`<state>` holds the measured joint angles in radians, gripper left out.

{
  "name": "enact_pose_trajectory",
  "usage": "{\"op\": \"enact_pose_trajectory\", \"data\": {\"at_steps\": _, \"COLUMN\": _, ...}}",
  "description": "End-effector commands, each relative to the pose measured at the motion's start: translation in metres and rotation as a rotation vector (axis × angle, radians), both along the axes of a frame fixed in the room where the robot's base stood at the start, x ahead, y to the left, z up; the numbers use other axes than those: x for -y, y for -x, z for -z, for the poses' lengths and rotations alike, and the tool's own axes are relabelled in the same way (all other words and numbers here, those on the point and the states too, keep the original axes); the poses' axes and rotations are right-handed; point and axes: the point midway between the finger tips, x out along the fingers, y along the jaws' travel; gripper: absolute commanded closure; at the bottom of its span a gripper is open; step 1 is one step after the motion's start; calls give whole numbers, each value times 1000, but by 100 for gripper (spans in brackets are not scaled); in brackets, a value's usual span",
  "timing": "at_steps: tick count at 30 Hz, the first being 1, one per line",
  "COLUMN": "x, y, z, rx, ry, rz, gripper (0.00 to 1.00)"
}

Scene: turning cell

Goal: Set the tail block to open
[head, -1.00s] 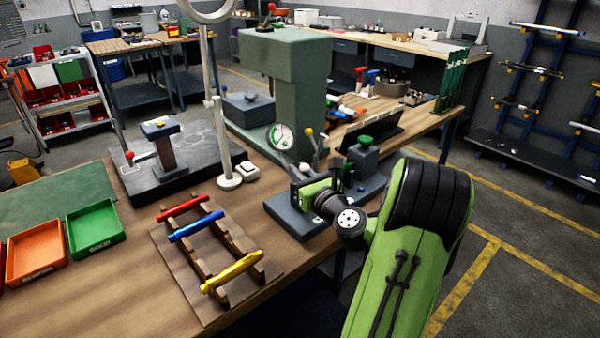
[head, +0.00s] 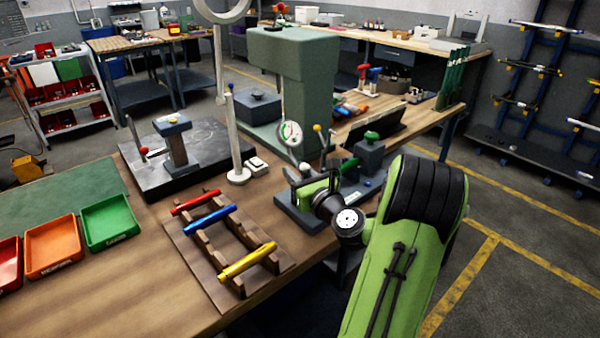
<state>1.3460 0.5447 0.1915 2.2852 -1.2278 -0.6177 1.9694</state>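The bench-centre fixture has a long dark base (head: 300,216) on the wooden bench, right of the middle. At its far right end stands a grey block with a green knob (head: 370,152), which I take to be the tail block. A lever with a yellow ball (head: 317,128) and a small white ball (head: 304,167) rise nearer the left end. My gripper (head: 307,184) is low over the left and middle part of the fixture, apart from the green-knobbed block.
A dial gauge (head: 290,134) stands behind the fixture. A wooden rack (head: 208,250) with red, blue and yellow bars lies to the left. A dark surface plate (head: 165,183) with a stand, a magnifier post (head: 233,140) and coloured trays (head: 108,222) are further left. A large green press (head: 300,70) stands behind.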

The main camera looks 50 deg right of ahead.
Motion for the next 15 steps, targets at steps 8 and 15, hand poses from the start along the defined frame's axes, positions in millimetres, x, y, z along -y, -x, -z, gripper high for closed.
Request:
{"op": "enact_pose_trajectory", "data": {"at_steps": 8, "x": 2, "y": 1, "z": -1, "rx": 2, "ry": 3, "rz": 5, "gripper": 64}}
{"op": "enact_pose_trajectory", "data": {"at_steps": 15, "x": -7, "y": 37, "z": 2, "rx": -1, "ry": -1, "rz": 13, "gripper": 64}}
